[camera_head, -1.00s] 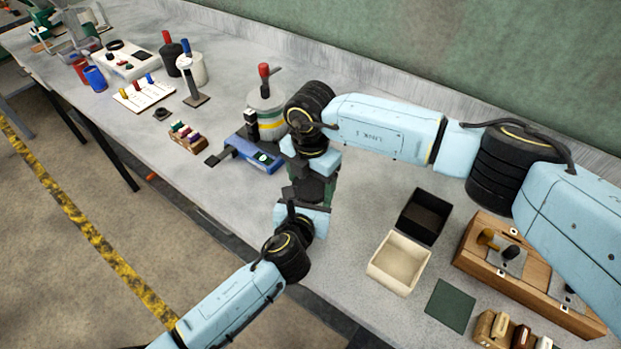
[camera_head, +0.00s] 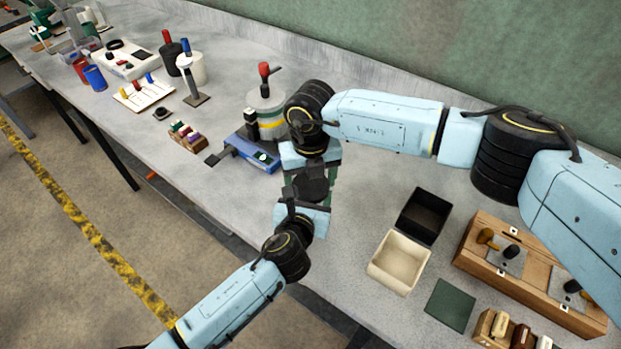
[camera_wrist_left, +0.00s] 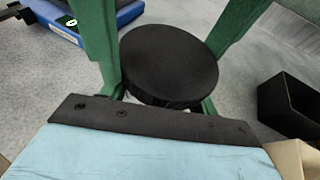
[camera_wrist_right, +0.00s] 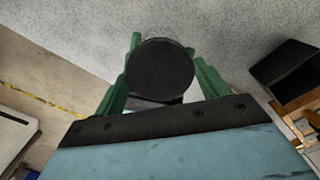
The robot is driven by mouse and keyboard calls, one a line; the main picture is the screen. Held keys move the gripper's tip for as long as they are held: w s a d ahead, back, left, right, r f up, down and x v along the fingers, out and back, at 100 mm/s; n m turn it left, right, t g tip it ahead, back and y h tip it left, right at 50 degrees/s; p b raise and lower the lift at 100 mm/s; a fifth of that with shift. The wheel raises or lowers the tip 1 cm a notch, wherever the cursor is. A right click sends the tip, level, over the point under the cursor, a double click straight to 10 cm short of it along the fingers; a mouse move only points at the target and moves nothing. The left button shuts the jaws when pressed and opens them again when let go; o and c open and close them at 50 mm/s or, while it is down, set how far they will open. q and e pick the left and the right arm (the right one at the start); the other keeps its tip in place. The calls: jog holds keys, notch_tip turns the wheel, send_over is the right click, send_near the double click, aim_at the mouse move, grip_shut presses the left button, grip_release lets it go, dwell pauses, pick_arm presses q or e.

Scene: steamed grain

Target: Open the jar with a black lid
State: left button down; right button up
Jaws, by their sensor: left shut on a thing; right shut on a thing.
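The black lid (camera_head: 312,181) is a round disc between my two grippers, above the near side of the table. It fills the space between the green fingers in the left wrist view (camera_wrist_left: 168,62) and the right wrist view (camera_wrist_right: 160,70). My left gripper (camera_head: 303,197) reaches from below and is shut on the jar, whose body is mostly hidden under the lid. My right gripper (camera_head: 311,168) comes from the far side and is shut at the lid. Whether the lid and jar are apart cannot be told.
A blue scale (camera_head: 250,152) and a striped canister (camera_head: 268,118) stand just left of the grippers. A black open box (camera_head: 424,215) and a cream open box (camera_head: 399,262) lie to the right. A wooden block (camera_head: 540,270) stands further right. Bare table lies between.

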jog(key=o, duration=1.1)
jog(key=shift+c, duration=0.2)
jog(key=shift+r, duration=0.1)
notch_tip(320, 180, up, 4)
jog(key=shift+r, duration=0.15)
jog(key=shift+c, duration=0.3)
jog(key=m, duration=0.1)
jog(key=r+m, duration=0.1)
jog(key=m, duration=0.1)
jog(key=r+m, duration=0.1)
jog(key=m, duration=0.3)
jog(key=r+m, duration=0.1)
jog(key=m, duration=0.2)
jog(key=shift+r, duration=0.2)
jog(key=shift+f, duration=3.95)
